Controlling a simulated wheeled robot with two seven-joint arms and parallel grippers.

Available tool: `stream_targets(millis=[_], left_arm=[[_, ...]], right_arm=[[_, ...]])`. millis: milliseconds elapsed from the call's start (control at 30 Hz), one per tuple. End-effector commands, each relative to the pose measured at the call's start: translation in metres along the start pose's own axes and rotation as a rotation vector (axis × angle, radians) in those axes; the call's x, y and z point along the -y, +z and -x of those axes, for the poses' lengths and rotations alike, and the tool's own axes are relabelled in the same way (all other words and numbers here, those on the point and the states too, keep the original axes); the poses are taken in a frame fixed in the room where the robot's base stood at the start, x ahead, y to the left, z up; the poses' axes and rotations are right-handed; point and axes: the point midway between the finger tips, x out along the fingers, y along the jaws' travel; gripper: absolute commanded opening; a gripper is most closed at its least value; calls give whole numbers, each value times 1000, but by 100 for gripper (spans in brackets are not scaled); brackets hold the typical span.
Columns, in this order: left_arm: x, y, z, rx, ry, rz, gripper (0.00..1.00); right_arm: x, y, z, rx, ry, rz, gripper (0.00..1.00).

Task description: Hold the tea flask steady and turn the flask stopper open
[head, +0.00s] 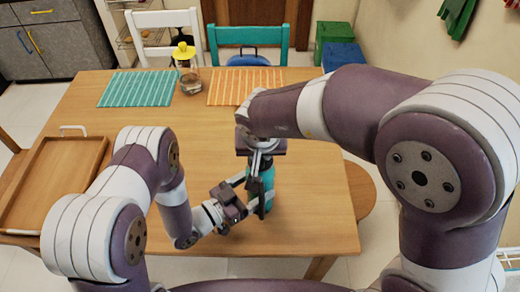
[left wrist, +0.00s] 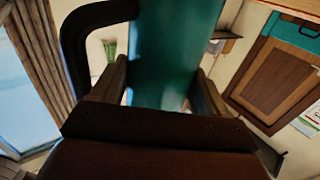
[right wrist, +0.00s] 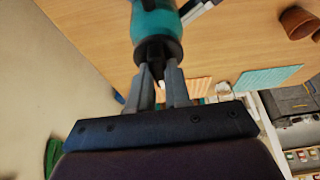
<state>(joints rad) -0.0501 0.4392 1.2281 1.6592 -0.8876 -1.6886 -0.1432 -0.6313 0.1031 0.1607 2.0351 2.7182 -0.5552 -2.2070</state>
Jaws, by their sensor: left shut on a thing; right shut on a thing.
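The tea flask (head: 266,178) is a teal cylinder standing upright near the front right of the table. It fills the upper middle of the left wrist view (left wrist: 176,50), with a black handle (left wrist: 75,40) at its left. My left gripper (head: 258,190) is shut around the flask's body from the left side. My right gripper (head: 263,152) reaches down from above and is shut on the dark flask stopper (right wrist: 155,52). The right wrist view shows the stopper between the fingertips, with the teal body (right wrist: 154,22) beyond it. In the head view my right gripper mostly hides the stopper.
A wooden tray (head: 55,185) lies at the table's left. A teal striped mat (head: 137,89), an orange striped mat (head: 245,86) and a glass jar with a yellow top (head: 187,72) are at the back. The table's middle left is clear.

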Motion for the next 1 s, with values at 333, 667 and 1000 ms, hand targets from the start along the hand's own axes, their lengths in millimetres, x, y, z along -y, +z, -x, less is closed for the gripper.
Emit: stream_targets(millis=[333, 667, 1000], left_arm=[[0, 1, 0, 3, -2, 2, 24], [0, 1, 0, 3, -2, 2, 24], [0, 1, 0, 2, -1, 1, 24]], right_arm=[[0, -1, 1, -3, -17, 40, 0], [0, -1, 1, -3, -17, 40, 27], [0, 0, 1, -2, -16, 39, 44]])
